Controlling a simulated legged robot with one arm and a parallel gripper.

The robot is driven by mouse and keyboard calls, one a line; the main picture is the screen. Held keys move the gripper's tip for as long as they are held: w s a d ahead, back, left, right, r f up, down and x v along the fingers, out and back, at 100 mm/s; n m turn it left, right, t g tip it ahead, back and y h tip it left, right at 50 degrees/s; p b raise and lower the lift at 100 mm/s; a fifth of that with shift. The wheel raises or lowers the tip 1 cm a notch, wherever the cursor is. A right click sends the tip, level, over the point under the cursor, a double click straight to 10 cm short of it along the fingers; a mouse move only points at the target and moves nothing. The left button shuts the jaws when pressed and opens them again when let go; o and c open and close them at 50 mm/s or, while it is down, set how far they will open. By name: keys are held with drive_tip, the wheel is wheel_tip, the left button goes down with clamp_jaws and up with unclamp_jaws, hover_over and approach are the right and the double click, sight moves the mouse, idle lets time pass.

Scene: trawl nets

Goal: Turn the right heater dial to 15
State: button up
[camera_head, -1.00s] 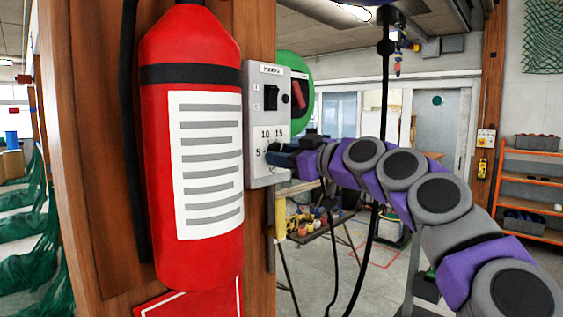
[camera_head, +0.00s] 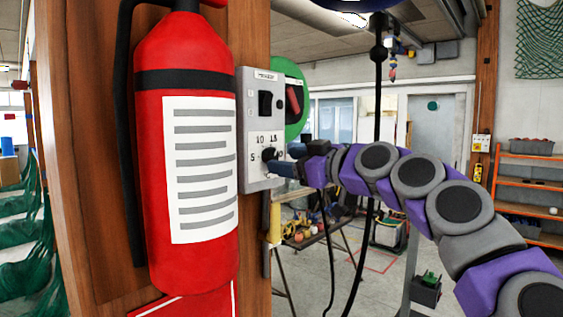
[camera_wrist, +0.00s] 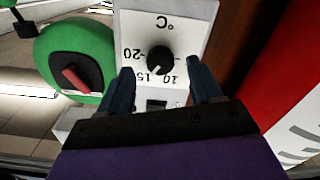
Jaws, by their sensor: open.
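The grey-white heater box (camera_head: 245,180) is on the wooden post, with a switch above and one round black dial (camera_head: 268,154) below. The wrist view shows the box (camera_wrist: 185,18) upside down, with its dial (camera_wrist: 160,60). The dial's white pointer mark lies between the printed 15 and 10, apparently nearer 15. My gripper (camera_head: 284,160) is just right of the dial in the head view. In the wrist view my gripper (camera_wrist: 160,67) is open, its fingers on either side of the dial and apparently short of it, holding nothing.
A red fire extinguisher (camera_head: 187,150) hangs close left of the box on the wooden post (camera_head: 80,140). A green round thing with a red handle (camera_wrist: 65,60) is beside the box. A cluttered table and orange shelves (camera_head: 530,185) stand farther back.

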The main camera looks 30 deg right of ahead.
drive_tip(key=b+v, duration=0.1)
drive_tip(key=v, duration=1.3)
drive_tip(key=shift+d, duration=0.3)
drive_tip(key=shift+a, duration=0.1)
